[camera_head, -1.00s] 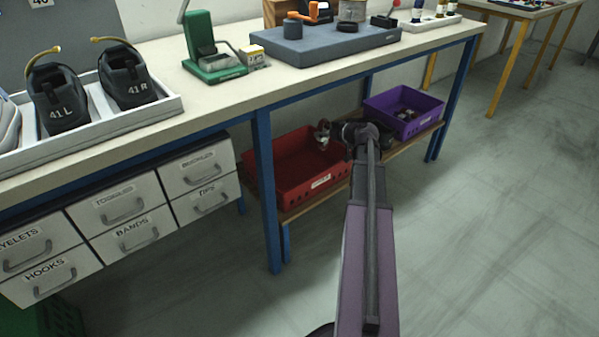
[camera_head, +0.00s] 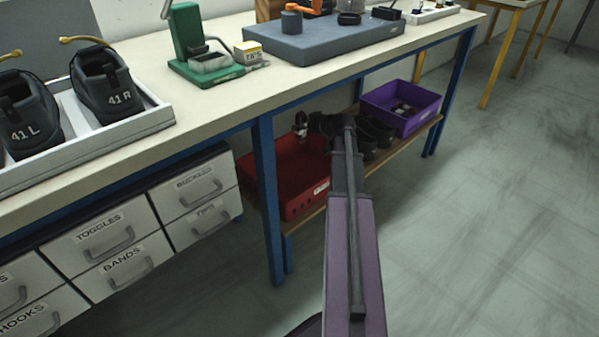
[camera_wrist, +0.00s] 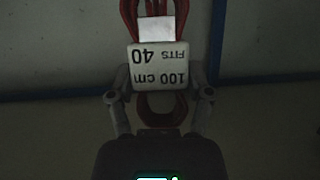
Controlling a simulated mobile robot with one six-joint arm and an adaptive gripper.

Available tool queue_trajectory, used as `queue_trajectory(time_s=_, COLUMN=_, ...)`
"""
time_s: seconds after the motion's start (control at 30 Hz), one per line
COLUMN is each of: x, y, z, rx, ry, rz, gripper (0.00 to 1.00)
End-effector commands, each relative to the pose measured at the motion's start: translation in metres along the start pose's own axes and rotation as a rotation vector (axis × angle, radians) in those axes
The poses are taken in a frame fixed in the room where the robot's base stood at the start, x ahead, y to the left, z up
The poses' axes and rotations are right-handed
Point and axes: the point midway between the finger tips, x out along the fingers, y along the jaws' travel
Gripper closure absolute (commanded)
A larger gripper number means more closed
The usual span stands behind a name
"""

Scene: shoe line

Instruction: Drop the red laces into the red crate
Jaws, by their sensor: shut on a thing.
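The red laces (camera_wrist: 129,14) are a bundle with a white label band reading "100 cm FITS 40". In the wrist view my gripper (camera_wrist: 160,88) is shut on this band, and loops of lace show beyond it and below it. In the head view my gripper (camera_head: 302,124) is small and dark, under the workbench and over the back part of the red crate (camera_head: 300,208). The crate sits on the low shelf with its open top up. My arm hides the crate's right part. Little of the laces can be made out in the head view.
The workbench (camera_head: 215,100) top lies above the shelf, with a blue leg (camera_head: 268,200) in front of the crate's left part. A purple crate (camera_head: 405,125) and dark shoes (camera_head: 375,135) stand to the right on the shelf. Labelled drawers (camera_head: 115,245) are at left.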

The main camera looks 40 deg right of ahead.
Motion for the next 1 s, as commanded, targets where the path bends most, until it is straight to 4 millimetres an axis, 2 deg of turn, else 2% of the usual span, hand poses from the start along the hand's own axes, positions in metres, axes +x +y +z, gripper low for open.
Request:
queue_trajectory(time_s=0.57, x=-0.006, y=0.011, z=0.009, rx=0.006, ry=0.0, rz=0.015, gripper=0.77)
queue_trajectory(time_s=1.0, x=0.006, y=0.011, z=0.04, rx=0.007, ry=0.0, rz=0.016, gripper=0.77)
